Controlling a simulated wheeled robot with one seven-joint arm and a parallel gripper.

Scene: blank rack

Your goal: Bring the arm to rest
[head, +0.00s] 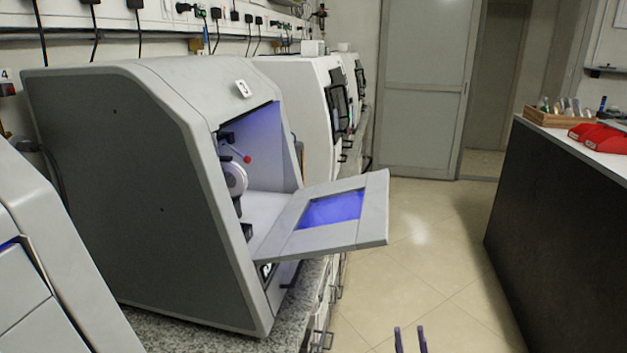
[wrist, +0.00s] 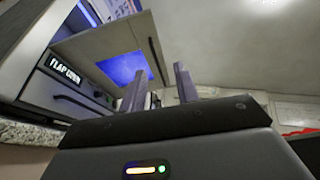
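My gripper (head: 410,340) shows at the bottom edge of the head view, only its two fingertips in sight, over the floor. The fingers stand apart with nothing between them. In the wrist view my gripper (wrist: 158,90) is also open and empty, its two fingers pointing up and away. The rest of my arm is out of the head view. My gripper is apart from the bench and from the grey machine (head: 140,170) on it.
The machine's flap (head: 370,215) is folded down and juts over the aisle; the wrist view shows its underside (wrist: 100,45). More machines (head: 300,85) stand behind it on the granite bench. A dark counter (head: 560,230) with red items (head: 600,138) stands right. The floor (head: 410,250) between is clear.

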